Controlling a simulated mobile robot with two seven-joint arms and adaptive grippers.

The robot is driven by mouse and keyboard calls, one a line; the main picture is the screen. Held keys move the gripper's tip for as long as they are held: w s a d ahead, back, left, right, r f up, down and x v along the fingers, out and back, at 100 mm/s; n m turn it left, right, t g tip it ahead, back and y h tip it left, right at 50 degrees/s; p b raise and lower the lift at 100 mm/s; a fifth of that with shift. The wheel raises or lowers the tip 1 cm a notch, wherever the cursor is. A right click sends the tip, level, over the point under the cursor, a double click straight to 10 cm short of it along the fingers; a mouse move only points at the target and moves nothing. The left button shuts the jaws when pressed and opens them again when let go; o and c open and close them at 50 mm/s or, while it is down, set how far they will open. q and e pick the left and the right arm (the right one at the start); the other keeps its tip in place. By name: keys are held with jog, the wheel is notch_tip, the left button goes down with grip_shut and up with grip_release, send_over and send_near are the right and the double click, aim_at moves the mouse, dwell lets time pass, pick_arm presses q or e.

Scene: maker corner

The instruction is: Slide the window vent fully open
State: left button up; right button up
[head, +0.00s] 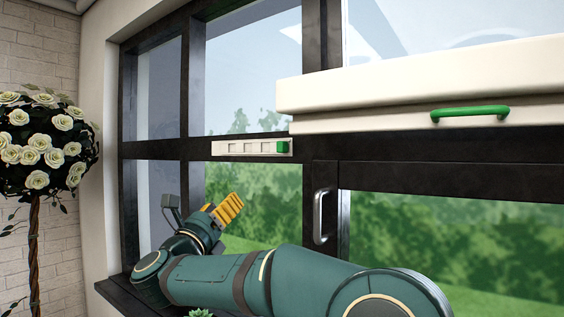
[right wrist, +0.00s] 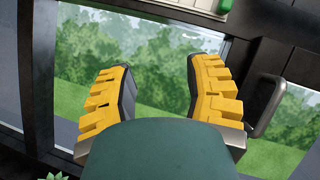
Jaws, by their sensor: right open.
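The window vent (head: 240,148) is a narrow white strip with several small slots, set on the dark window crossbar. Its green slider knob (head: 283,147) sits at the right end of the strip. In the right wrist view, part of the vent (right wrist: 185,4) and the green knob (right wrist: 225,6) show at the top edge. My right gripper (head: 226,209), with yellow ribbed fingers, is below the vent in front of the glass, apart from it. In the right wrist view its fingers (right wrist: 160,85) are spread with nothing between them. My left gripper is not in view.
A white box-like cover with a green handle (head: 470,114) projects at the upper right. A metal window handle (head: 322,216) is on the frame right of my gripper. A white rose tree (head: 40,145) stands at left. A small green plant (head: 200,313) is at the bottom.

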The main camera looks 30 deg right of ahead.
aim_at(279, 147)
jog(key=s+d+r+m+g+h+p, duration=0.1)
jog(key=s+d+r+m+g+h, duration=0.15)
jog(key=s+r+m+g, duration=0.45)
jog(key=w+d+r+p, duration=0.1)
jog(key=w+d+r, duration=0.1)
jog(key=d, duration=0.2)
jog(key=w+d+r+t+p, duration=0.1)
jog(key=w+d+r+p, duration=0.1)
jog(key=d, duration=0.2)
jog(key=w+d+r+m+t+p, duration=0.1)
jog(key=w+d+r, duration=0.1)
jog(key=d, duration=0.1)
jog(key=shift+w+d, duration=0.2)
jog(key=shift+d, duration=0.2)
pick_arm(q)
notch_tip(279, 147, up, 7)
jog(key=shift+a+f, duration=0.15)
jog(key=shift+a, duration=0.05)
